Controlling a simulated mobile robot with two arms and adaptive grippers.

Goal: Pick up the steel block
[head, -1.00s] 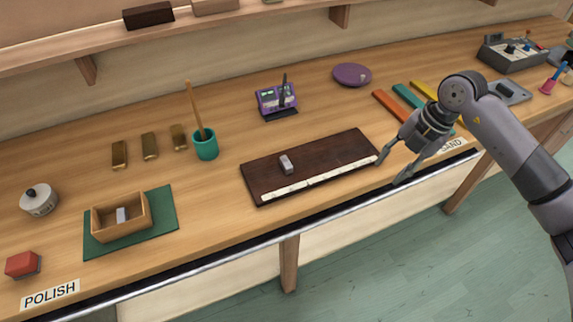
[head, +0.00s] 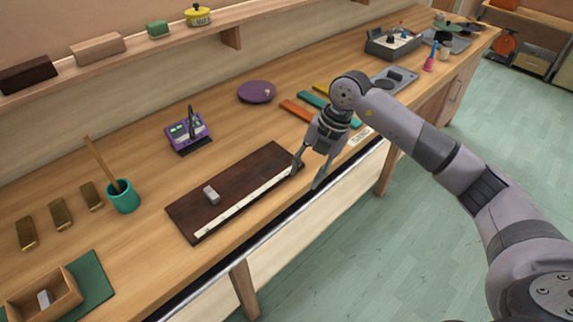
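A small grey metal block (head: 211,194) lies on a dark wooden board (head: 248,178) with a pale strip along its front edge. Another small grey block (head: 44,298) lies in an open wooden box (head: 70,290) at the lower left; I cannot tell which one is the steel block. My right gripper (head: 305,180) is open and empty, fingers pointing down by the right end of the board, well to the right of the block on it. My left gripper is not in view.
A teal cup (head: 123,198) with a wooden stick, brass bars (head: 61,214) and a purple device (head: 188,133) stand left of and behind the board. Coloured bars (head: 297,110) and a purple plate (head: 256,92) lie behind my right gripper. The bench's front edge runs close below the board.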

